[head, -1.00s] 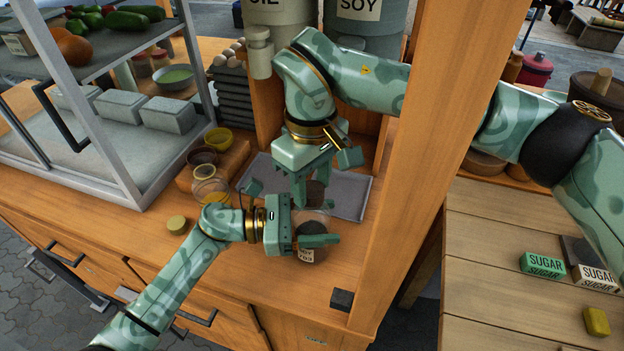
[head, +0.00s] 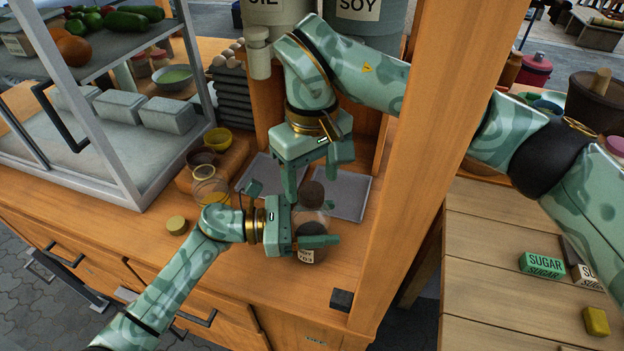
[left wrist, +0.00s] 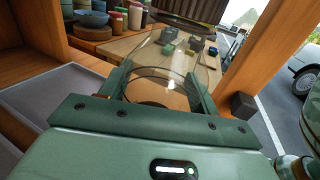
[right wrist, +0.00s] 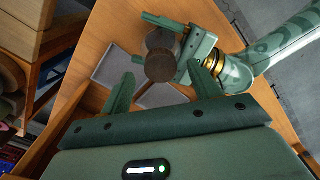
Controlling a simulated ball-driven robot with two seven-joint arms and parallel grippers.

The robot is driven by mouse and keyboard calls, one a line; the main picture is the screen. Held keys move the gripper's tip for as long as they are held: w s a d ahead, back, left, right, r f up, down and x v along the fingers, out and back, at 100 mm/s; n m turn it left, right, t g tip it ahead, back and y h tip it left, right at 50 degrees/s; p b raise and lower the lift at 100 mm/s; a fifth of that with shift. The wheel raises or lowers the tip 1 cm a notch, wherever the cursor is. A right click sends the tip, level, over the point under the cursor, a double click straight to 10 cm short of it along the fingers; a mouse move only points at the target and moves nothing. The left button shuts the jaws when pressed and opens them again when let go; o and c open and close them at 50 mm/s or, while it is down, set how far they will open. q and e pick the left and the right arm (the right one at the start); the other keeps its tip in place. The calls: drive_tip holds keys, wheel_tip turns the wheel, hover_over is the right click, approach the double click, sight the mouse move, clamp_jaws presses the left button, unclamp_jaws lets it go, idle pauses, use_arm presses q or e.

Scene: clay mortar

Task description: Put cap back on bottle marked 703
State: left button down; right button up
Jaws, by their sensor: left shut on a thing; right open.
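The clear bottle (head: 312,252) stands on the wooden counter, with a pale label that seems to read 703, upside down. My left gripper (head: 314,222) is shut around its upper body; the clear wall also shows between the fingers in the left wrist view (left wrist: 165,75). The dark brown round cap (head: 312,192) sits at the bottle's top; whether it is fully seated I cannot tell. Its ridged side shows in the left wrist view (left wrist: 185,10) and its flat top in the right wrist view (right wrist: 160,66). My right gripper (head: 318,170) is open, just above the cap, apart from it.
Grey trays (head: 352,184) lie behind the bottle. A wooden post (head: 425,150) rises at right.

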drive_tip(key=shift+r, duration=1.55)
drive_tip(key=shift+c, duration=0.3)
